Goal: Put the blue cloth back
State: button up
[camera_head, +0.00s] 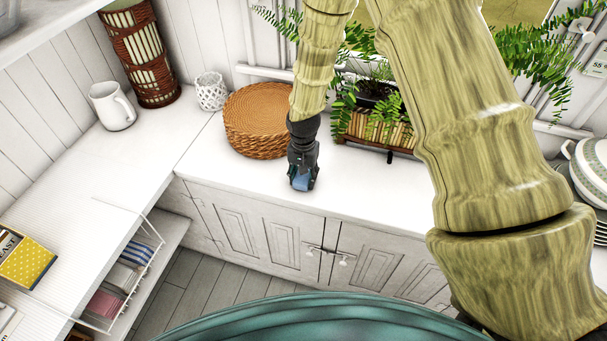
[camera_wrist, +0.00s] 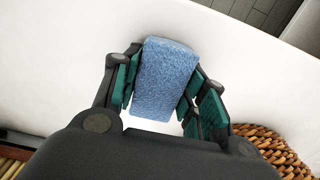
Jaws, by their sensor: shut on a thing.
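The blue cloth (camera_wrist: 165,80) is a thick, folded, fuzzy block between the green-padded fingers of my gripper (camera_wrist: 163,92) in the wrist view. In the head view my gripper (camera_head: 303,181) points down over the white counter, and a bit of the blue cloth (camera_head: 301,183) shows between its fingers. The gripper is shut on the cloth. I cannot tell whether the cloth touches the counter. A wire basket (camera_head: 141,262) at the lower left holds folded cloths, one blue-striped (camera_head: 137,251) and one pink (camera_head: 105,303).
A round wicker basket (camera_head: 262,120) stands just left of my gripper; a fern planter (camera_head: 376,130) stands to the right. A white pitcher (camera_head: 113,107), a white woven cup (camera_head: 211,92) and a tall wicker vase (camera_head: 143,55) are at the back left. The left counter (camera_head: 115,160) has free room.

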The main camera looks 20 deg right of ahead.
jog(key=shift+f, duration=0.15)
jog(key=shift+f, duration=0.25)
jog(key=o, duration=0.9)
jog(key=shift+s, duration=0.1)
jog(key=shift+o, duration=0.5)
notch_tip(320, 180, up, 12)
jog(key=b, duration=0.3)
jog(key=shift+r+b, duration=0.25)
jog(key=shift+b, duration=0.05)
